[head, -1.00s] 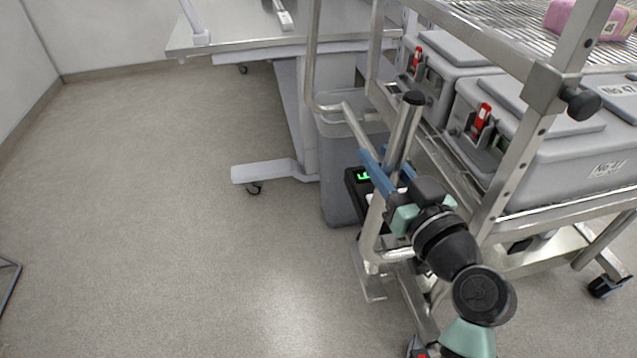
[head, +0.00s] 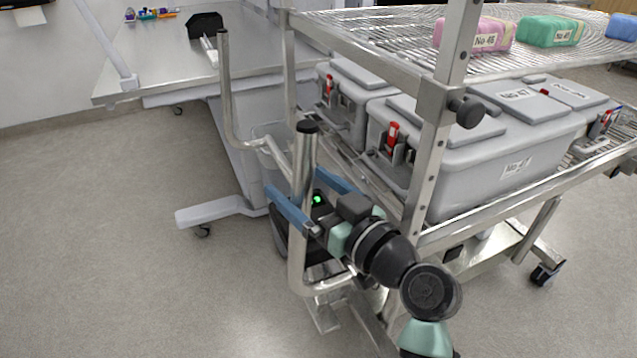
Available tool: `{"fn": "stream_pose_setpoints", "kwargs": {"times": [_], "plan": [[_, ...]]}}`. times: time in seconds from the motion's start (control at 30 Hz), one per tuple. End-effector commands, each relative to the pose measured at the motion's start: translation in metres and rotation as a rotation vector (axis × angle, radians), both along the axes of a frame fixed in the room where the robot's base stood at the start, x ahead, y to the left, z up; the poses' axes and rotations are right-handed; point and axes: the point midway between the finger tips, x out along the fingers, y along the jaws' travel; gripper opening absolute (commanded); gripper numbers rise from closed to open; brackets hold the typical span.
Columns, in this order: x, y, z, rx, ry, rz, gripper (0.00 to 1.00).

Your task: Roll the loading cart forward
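The loading cart (head: 440,160) is a metal frame with a wire top shelf and a lower shelf of grey boxes. It fills the right half of the head view. Its bent tube handle has a far upright (head: 225,95) and a near upright (head: 304,165) with a black cap. My gripper (head: 305,207) comes from the lower right, its two blue fingers on either side of the near upright. It looks shut on that upright, though the contact is partly hidden. The cart's casters stand on the floor; one shows at the right (head: 545,273).
A steel table (head: 150,65) with a white leg and foot (head: 220,213) stands left of and beyond the cart. A grey bin (head: 268,135) is partly hidden behind the handle. Pink (head: 480,35) and green (head: 550,32) packs lie on the wire shelf. Floor at left is clear.

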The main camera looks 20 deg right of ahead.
Motion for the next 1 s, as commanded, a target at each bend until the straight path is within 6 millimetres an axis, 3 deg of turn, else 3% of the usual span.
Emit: {"fn": "stream_pose_setpoints", "kwargs": {"times": [0.03, 0.33, 0.7, 1.0], "plan": [[-0.004, -0.021, 0.002, 0.001, -0.007, -0.052, 0.65], [-0.017, -0.027, 0.002, -0.002, -0.009, -0.063, 0.65], [-0.091, -0.023, 0.000, -0.009, 0.001, -0.018, 0.65], [-0.123, -0.020, 0.002, -0.009, 0.003, 0.011, 0.65]]}}
